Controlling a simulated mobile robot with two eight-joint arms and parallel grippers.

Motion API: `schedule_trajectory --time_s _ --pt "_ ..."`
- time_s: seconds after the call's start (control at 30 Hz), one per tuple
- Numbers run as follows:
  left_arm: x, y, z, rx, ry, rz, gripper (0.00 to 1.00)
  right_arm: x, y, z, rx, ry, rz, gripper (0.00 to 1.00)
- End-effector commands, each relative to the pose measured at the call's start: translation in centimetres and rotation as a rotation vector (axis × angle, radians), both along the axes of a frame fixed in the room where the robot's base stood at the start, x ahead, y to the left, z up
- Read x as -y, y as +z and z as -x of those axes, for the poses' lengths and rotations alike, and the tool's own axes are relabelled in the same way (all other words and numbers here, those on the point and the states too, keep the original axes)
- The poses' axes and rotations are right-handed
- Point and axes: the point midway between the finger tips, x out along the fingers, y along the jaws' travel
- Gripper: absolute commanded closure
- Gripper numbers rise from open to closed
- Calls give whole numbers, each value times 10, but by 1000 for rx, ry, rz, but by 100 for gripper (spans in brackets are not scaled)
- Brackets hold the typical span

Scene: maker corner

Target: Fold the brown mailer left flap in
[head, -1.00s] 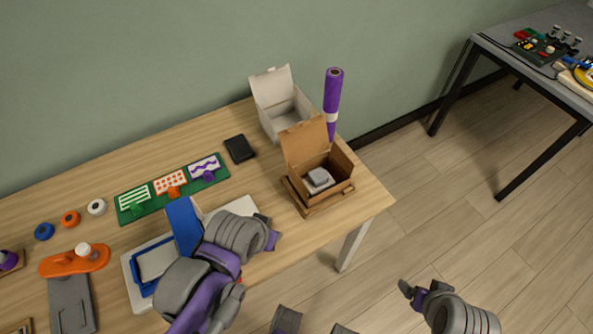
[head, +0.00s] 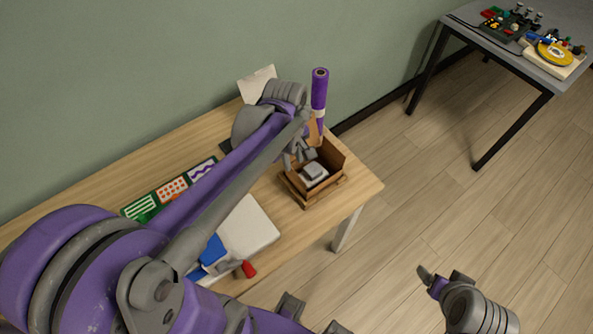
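The brown mailer (head: 334,159) is an open cardboard box near the right end of the wooden table. A grey block (head: 314,170) lies inside it. My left gripper (head: 299,157) is at the mailer's back left side, over or beside its rim. Its fingers are small and dark here, and I cannot tell whether they touch the cardboard or how far apart they are. My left arm and gripper hide the raised lid and most of the left side, so the left flap cannot be made out. My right gripper (head: 442,283) is open and empty over the floor.
A purple roll (head: 319,95) stands behind the mailer. A white box (head: 257,84) at the back is mostly hidden by my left arm. A green board (head: 140,207) and a white slab (head: 250,228) lie to the left. A grey table (head: 505,55) stands at far right.

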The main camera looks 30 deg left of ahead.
Motion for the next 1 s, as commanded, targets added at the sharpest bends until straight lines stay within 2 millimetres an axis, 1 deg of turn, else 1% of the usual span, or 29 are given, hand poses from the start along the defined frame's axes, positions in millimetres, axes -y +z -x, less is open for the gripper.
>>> schedule_trajectory --time_s 0.03,0.1,0.2,0.33,0.5,0.77,0.8,0.87,0.9,0.97,1.0 --pt "0 -13 -1 -1 -1 0 67 0 -3 1 -2 0 0 13" --pt "1 -26 -1 -1 -2 -1 67 0 -5 2 -3 0 0 13" --pt "1 -44 -2 0 -2 0 67 0 -8 3 -5 0 0 13" --pt "2 -61 -4 0 -3 0 67 0 -11 4 -7 0 0 13" --pt "2 -71 -4 0 -3 -1 67 0 -12 4 -7 0 0 13" --pt "2 -72 -5 1 -3 -1 67 0 -12 4 -7 0 0 13" --pt "2 -72 -5 1 -3 -1 70 0 -12 4 -7 0 0 13" --pt "2 -72 -5 1 -3 -1 81 0 -12 4 -7 0 0 13" --pt "2 -72 -5 1 -3 -1 88 0 -12 4 -7 0 0 13" --pt "2 -72 -5 1 -3 -1 99 0 -12 4 -7 0 0 13" --pt "2 -72 -5 1 -3 -1 100 0 -12 4 -7 0 0 13"
